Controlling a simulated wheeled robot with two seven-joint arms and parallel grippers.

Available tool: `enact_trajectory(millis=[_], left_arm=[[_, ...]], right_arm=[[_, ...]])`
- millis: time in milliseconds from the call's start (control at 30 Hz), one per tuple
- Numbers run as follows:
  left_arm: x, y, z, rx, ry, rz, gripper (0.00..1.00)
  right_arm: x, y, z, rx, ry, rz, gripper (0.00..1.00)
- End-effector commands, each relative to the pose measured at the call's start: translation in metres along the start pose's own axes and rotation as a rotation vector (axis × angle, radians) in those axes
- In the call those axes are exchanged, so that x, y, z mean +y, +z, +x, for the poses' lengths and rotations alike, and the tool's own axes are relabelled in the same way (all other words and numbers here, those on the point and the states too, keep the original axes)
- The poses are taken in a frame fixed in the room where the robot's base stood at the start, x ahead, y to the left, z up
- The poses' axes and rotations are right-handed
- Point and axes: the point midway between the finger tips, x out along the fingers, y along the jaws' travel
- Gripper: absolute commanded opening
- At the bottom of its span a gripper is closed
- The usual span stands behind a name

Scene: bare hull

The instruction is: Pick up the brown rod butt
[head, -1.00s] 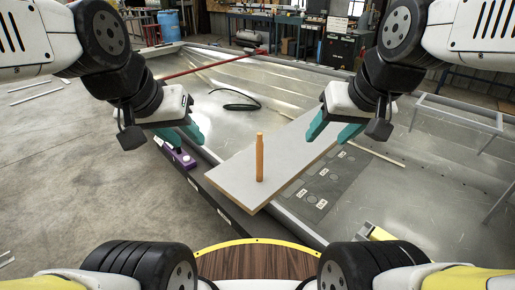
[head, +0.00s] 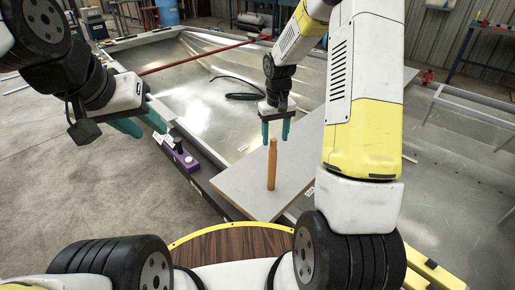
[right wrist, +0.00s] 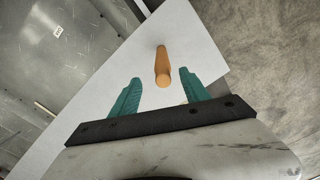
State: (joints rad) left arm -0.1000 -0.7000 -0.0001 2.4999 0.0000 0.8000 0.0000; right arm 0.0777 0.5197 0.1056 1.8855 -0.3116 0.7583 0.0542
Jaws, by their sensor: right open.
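The brown rod butt (head: 272,165) stands upright on a pale board (head: 237,185) in the head view. In the right wrist view the rod butt (right wrist: 162,66) shows beyond the fingertips, roughly between their lines. My right gripper (head: 276,138) is open and empty, with its teal fingers pointing down just behind the rod butt in the head view. The same gripper (right wrist: 160,80) shows its two fingers spread apart in the right wrist view. My left gripper (head: 142,124) is at the left, away from the rod butt, with its teal fingers apart and nothing between them.
A purple tool (head: 180,154) with a dark knob sits on the hull's edge left of the board. A red pole (head: 195,57) spans the hull behind. A black hose (head: 243,96) lies on the hull floor. A grey metal frame (head: 470,110) stands at the right.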

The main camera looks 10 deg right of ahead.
Motion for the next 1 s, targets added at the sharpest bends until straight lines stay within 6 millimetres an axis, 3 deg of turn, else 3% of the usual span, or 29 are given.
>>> enact_trajectory(millis=[633,967,1000], left_arm=[[0.000,0.000,0.000,0.000,0.000,0.000,0.36],[0.000,0.000,0.000,0.000,0.000,0.000,0.36],[0.000,0.000,0.000,0.000,0.000,0.000,0.36]], right_arm=[[-0.004,0.001,0.078,-0.011,-0.002,-0.002,0.54],[-0.004,0.000,0.084,-0.007,-0.001,-0.001,0.54],[-0.003,0.000,0.084,-0.007,-0.001,-0.001,0.46]])
